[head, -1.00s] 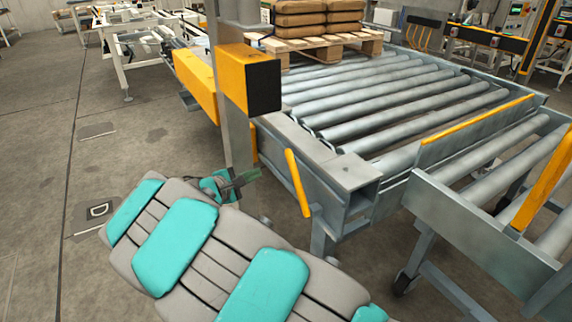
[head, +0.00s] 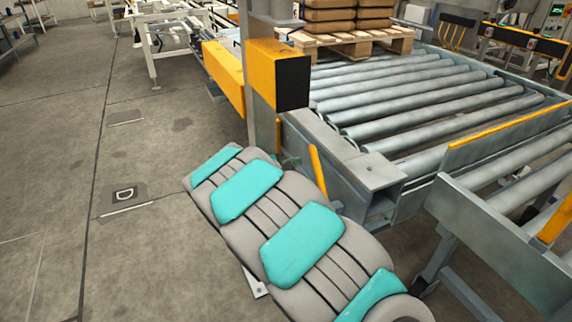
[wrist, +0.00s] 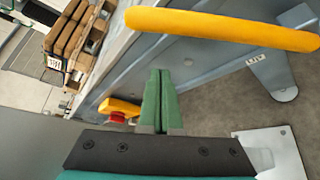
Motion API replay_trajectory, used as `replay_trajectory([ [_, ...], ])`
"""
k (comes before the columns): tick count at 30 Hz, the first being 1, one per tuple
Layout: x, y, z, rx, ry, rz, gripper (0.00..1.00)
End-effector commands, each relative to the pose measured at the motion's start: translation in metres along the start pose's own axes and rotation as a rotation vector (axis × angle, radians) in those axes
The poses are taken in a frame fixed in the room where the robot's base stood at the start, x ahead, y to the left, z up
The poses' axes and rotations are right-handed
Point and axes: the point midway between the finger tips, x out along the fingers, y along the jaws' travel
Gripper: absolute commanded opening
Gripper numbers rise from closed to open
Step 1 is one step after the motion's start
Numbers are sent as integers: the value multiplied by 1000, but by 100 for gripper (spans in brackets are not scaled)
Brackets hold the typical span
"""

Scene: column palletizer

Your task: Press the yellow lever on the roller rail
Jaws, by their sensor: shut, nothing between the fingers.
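The yellow lever (head: 318,170) is a slanted bar at the near end of the roller rail (head: 345,165). My arm covers its lower part in the head view. In the wrist view the lever (wrist: 220,28) runs across the top, slightly tilted. My gripper (wrist: 160,75) is shut and empty, its two green fingers side by side. The fingertips appear just below the lever's left half, with a visible gap in the picture. In the head view only a bit of my gripper (head: 291,161) shows, just left of the lever; my arm hides the rest.
A yellow and black box on a post (head: 278,75) stands just behind the lever. A pallet (head: 350,42) with brown sacks sits on the far rollers. A second roller section (head: 490,230) stands to the right. The floor on the left is clear.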

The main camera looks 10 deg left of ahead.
Motion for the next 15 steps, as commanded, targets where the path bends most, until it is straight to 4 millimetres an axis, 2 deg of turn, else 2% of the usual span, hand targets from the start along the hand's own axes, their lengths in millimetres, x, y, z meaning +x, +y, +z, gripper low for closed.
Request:
replay_trajectory([
  [2, 11, 0, 2, 1, -2, -1, 0],
  [9, -2, 3, 28, 3, -1, 2, 0],
  [15, -5, 1, 37, 1, -2, 1, 0],
])
